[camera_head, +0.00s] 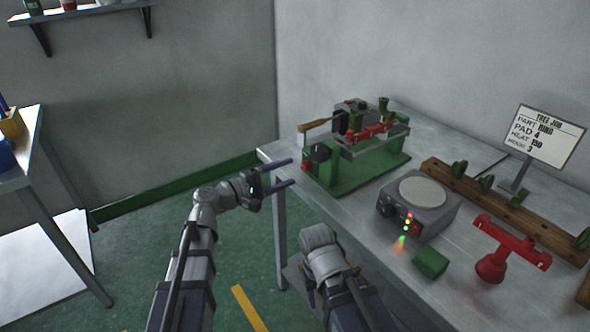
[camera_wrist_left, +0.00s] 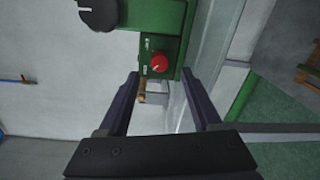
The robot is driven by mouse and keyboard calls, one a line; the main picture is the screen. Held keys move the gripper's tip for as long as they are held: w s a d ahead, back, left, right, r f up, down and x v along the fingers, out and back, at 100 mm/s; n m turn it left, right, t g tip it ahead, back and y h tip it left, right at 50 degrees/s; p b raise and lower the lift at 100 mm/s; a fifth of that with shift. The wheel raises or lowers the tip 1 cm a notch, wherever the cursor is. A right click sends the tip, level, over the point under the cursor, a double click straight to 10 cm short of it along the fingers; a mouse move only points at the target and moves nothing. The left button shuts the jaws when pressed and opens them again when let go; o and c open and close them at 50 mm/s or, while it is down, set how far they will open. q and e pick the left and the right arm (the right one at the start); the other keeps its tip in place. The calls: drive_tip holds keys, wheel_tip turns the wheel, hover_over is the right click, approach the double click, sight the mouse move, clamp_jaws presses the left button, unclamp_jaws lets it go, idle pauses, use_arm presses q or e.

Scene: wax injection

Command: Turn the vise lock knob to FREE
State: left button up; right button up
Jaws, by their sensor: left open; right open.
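A red knob (camera_head: 305,166) sits on the near left end of the green vise machine (camera_head: 372,168). In the left wrist view the red knob (camera_wrist_left: 159,63) is on a green panel (camera_wrist_left: 172,42) with small white labels, too small to read; its setting is unclear. A larger black knob (camera_wrist_left: 100,14) is nearby. My left gripper (camera_head: 291,172) is open and empty, its fingers pointing toward the red knob. In its wrist view the knob lies beyond the fingertips, between their lines. My right arm is at the lower middle; its fingers are hidden.
A grey heater box (camera_head: 419,207) with lit lamps, a red stand (camera_head: 491,266) and a wooden rack (camera_head: 505,213) share the metal table (camera_head: 445,268). A sign (camera_head: 542,136) stands behind. The floor left of the table is open.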

use_arm(q)
drive_tip(key=shift+v, duration=1.7)
drive_tip(key=s+d+m+g+p, duration=0.1)
drive_tip(key=s+d+g+p, duration=0.1)
drive_tip(key=s+d+f+m+g+y+p, duration=0.1)
drive_tip(key=s+d+m+g+p, duration=0.1)
drive_tip(key=s+d+p, duration=0.1)
drive_tip(key=s+d+f+m+g+y+p, duration=0.1)
drive_tip(key=s+d+m+p, duration=0.1)
drive_tip(key=shift+s+d+g, duration=0.3)
drive_tip(key=shift+g, duration=0.1)
drive_tip(key=s+f+m+g+y+p, duration=0.2)
drive_tip(key=s+m+g+y+p, duration=0.15)
drive_tip(key=s+p, duration=0.2)
drive_tip(key=s+a+r+m+g+y+p, duration=0.1)
drive_tip(key=s+a+r+m+y+p, duration=0.1)
drive_tip(key=s+a+m+y+p, duration=0.3)
drive_tip(key=s+a+y+p, duration=0.1)
drive_tip(key=s+y, duration=0.3)
drive_tip(key=y, duration=0.1)
drive_tip(key=shift+a+p, duration=0.4)
drive_tip(key=shift+r, duration=0.15)
